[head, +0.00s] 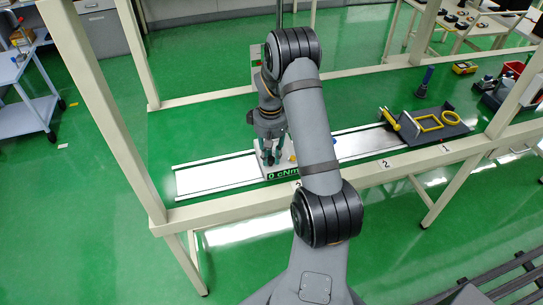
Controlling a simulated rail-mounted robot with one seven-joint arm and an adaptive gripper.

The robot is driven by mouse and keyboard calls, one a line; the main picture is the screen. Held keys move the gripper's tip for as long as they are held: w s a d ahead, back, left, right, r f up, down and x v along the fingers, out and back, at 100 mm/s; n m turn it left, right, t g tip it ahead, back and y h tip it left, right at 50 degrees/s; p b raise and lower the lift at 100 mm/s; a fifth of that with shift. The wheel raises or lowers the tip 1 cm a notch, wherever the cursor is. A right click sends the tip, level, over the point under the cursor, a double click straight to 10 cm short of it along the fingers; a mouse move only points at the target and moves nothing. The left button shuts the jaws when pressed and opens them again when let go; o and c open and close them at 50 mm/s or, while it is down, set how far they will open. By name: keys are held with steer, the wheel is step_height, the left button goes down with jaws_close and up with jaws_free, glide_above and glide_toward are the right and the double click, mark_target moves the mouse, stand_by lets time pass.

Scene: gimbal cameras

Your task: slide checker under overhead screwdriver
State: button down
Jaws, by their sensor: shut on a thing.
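The checker (284,174) is a low pale box with a green display reading "0 cNm" on its front. It sits on a long silver track (215,176) on the bench, near the track's middle, partly hidden behind my arm. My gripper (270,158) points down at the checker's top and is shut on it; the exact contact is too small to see. A dark upright rod (280,14) shows at the top edge behind my arm. I cannot tell whether it belongs to the overhead screwdriver, whose tip I cannot make out.
Bench frame posts rise at left and right. The track's left end is clear.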

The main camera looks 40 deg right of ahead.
steer(key=c, duration=1.5)
jaws_free()
step_height(320, 180, up, 12)
